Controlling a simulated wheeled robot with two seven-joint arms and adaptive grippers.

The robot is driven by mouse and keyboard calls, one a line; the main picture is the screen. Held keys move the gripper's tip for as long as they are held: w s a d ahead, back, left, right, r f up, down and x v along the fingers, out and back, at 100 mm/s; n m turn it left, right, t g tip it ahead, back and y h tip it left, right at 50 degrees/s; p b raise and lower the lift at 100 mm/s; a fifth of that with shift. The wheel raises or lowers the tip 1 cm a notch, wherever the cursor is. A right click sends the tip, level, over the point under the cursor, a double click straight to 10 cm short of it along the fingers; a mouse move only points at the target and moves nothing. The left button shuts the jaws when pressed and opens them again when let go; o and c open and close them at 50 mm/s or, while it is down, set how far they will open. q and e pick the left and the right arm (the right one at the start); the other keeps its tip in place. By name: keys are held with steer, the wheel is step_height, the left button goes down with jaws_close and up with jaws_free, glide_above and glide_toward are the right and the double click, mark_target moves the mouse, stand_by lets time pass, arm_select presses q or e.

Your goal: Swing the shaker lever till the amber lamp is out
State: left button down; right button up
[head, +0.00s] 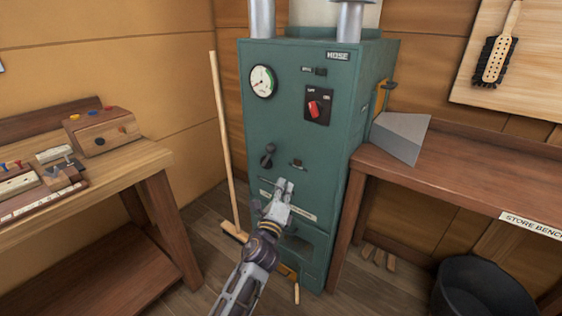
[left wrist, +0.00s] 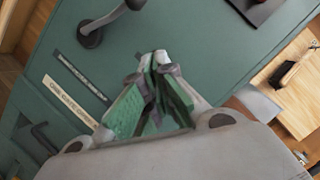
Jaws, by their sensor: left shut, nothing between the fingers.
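A green cabinet (head: 262,115) stands against the wall with its front facing me. A dark lever with a round knob (head: 268,155) sits on its front; it also shows at the top left of the left wrist view (left wrist: 100,32). I cannot tell for certain that this is the shaker lever.
A red switch (head: 314,108) and a round gauge (head: 262,82) are higher on the cabinet. A broom (head: 226,150) leans at its left. A workbench (head: 150,160) is at left. A store bench (head: 470,175) with a grey wedge-shaped object (head: 402,135) is at right, near a black bucket (head: 480,290).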

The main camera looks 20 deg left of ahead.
arm_select(q)
steer(key=shift+a+f+n, duration=0.1)
steer(key=shift+a+n, duration=0.05)
steer(key=shift+n, duration=0.55)
arm_select(e)
steer(key=shift+d, duration=0.1)
arm_select(q)
steer(key=shift+w, duration=0.1)
steer(key=w+a+r+p, duration=0.1)
steer(key=w+a, duration=0.1)
steer(key=w, duration=0.3)
steer(key=w+a+r+p, duration=0.1)
steer(key=w+r+p, duration=0.1)
steer(key=w, duration=0.3)
steer(key=shift+w+a+r, duration=0.15)
steer(key=shift+a+r, duration=0.1)
steer(key=shift+a, duration=0.15)
arm_select(e)
steer(key=shift+d+f+g+h, duration=0.15)
steer(key=shift+d+f+g, duration=0.05)
steer(key=shift+f, duration=0.4)
steer(key=shift+d+f+g+h, duration=0.15)
steer(key=shift+d+f+g, duration=0.05)
steer(key=shift+f, duration=0.4)
